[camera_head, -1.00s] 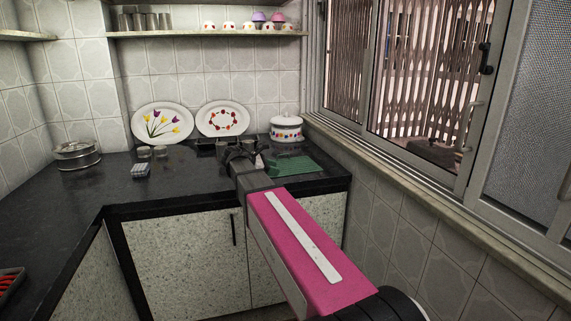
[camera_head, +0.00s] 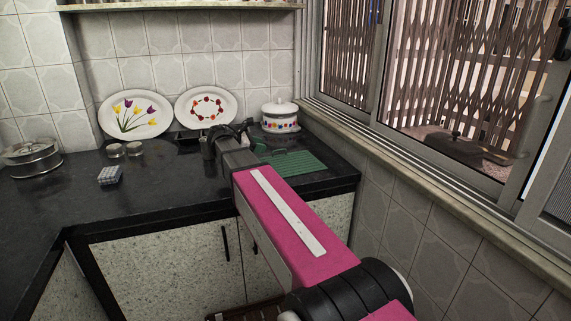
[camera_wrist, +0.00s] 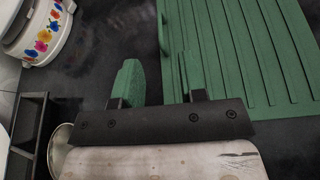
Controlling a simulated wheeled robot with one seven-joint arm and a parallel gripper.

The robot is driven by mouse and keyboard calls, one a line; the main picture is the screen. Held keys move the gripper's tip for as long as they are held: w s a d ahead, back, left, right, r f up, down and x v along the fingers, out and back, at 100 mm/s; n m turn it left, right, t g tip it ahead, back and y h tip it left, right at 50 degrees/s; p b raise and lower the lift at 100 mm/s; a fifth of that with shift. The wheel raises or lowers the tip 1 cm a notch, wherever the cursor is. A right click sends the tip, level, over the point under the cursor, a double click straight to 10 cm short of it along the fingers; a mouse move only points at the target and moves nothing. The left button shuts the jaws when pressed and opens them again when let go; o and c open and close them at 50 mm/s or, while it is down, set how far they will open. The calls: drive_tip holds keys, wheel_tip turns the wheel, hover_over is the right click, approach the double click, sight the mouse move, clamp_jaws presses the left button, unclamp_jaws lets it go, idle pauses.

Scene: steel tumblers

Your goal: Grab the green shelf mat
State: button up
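The green shelf mat (camera_head: 300,163) lies flat on the dark counter, near its right end and in front of the white pot. In the wrist view the ribbed mat (camera_wrist: 245,50) fills the upper right. My gripper (camera_wrist: 157,75) has two green-faced fingers standing apart with dark counter between them. The right finger overlaps the mat's left edge in the picture; the left finger is beside the mat, over bare counter. I cannot tell the height above the mat. In the head view my gripper (camera_head: 232,130) is left of the mat, partly hidden by my arm.
The flowered white pot (camera_head: 281,117) stands behind the mat; a black tray (camera_wrist: 28,125) and a steel tumbler (camera_head: 207,147) are left of the gripper. Two oval plates (camera_head: 134,115) (camera_head: 206,108) lean on the wall. The window wall borders the right. The front-left counter is mostly clear.

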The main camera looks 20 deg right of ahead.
sight(287, 161)
drive_tip(key=x, duration=0.9)
drive_tip(key=shift+d, duration=0.1)
clamp_jaws()
